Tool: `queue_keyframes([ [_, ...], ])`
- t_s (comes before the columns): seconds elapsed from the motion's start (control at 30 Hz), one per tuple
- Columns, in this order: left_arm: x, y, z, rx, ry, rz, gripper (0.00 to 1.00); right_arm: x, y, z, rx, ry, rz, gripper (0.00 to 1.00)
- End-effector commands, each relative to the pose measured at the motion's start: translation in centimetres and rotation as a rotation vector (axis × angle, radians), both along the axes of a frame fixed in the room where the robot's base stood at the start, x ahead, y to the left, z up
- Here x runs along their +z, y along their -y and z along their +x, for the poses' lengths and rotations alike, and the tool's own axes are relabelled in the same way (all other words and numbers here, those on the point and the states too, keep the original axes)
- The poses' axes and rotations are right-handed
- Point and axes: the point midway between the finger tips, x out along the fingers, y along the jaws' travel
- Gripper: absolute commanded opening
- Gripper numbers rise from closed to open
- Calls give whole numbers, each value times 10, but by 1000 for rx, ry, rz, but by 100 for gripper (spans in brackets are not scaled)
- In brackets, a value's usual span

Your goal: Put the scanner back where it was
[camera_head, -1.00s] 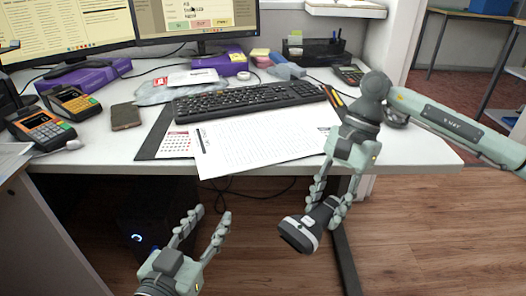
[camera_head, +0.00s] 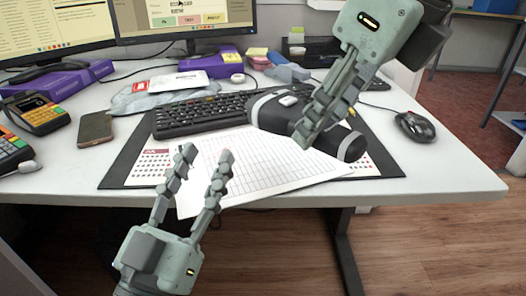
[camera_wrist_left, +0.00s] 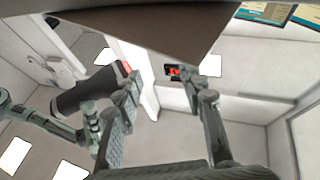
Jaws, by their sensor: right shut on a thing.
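The scanner (camera_head: 350,146) is dark grey and black with a white button. My right gripper (camera_head: 308,128) is shut on it and holds it tilted above the paper sheet and the right end of the keyboard. The right fingers cover part of its middle. In the left wrist view the scanner (camera_wrist_left: 85,92) shows at the left, with a red spot at its end. My left gripper (camera_head: 206,154) is open and empty, in front of the desk with its fingertips over the paper. Its fingers also show in the left wrist view (camera_wrist_left: 166,92).
A keyboard (camera_head: 200,114), printed sheet (camera_head: 245,165) and dark desk mat (camera_head: 122,165) lie below. A mouse (camera_head: 414,126) is at the right, a phone (camera_head: 95,128) and card terminals (camera_head: 38,113) at the left. The desk's right front (camera_head: 445,175) is clear.

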Motion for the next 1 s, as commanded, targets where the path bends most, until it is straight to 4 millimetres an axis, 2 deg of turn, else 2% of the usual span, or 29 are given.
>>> queue_keyframes([
  [0.3, 6, -2, -3, 5, 52, -18, 40, -43, -40, 56, -1, -6, 1, 0],
  [0.5, 11, -3, -3, 6, 79, -26, 40, -61, -58, 83, -1, -2, 2, 0],
  [0.67, 11, -4, -3, 7, 85, -27, 40, -68, -62, 90, -1, -2, 1, 0],
  [0.9, 16, -7, -7, 11, 129, -42, 40, -100, -62, 89, 0, -3, 0, 0],
  [1.0, 19, -8, -8, 14, 147, -48, 40, -106, -62, 90, 0, -2, 2, 0],
])
